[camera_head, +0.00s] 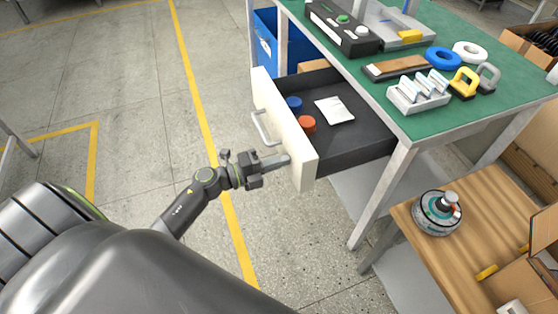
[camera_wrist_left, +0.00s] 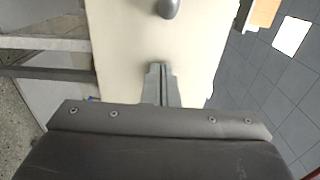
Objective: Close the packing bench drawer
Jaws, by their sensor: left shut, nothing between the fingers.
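The packing bench drawer (camera_head: 297,172) stands pulled out from under the bench, its cream front panel facing left with a grey bar handle (camera_head: 262,128). Inside lie a blue round item (camera_head: 293,103), an orange-red round item (camera_head: 307,124) and white paper (camera_head: 334,110). My left gripper (camera_head: 286,160) is shut and empty, its tips at the drawer front, right of and below the handle in the head view. In the left wrist view the shut fingers (camera_wrist_left: 162,70) point at the cream panel (camera_wrist_left: 125,40), with the handle end (camera_wrist_left: 168,8) beyond. Contact is hard to tell. My right gripper is not visible.
The green-topped bench (camera_head: 440,120) carries tape rolls, padlocks, a small rack and a device. A blue bin (camera_head: 267,48) stands behind the drawer. A wooden table (camera_head: 415,240) with a round motor-like part (camera_head: 437,212) is at lower right.

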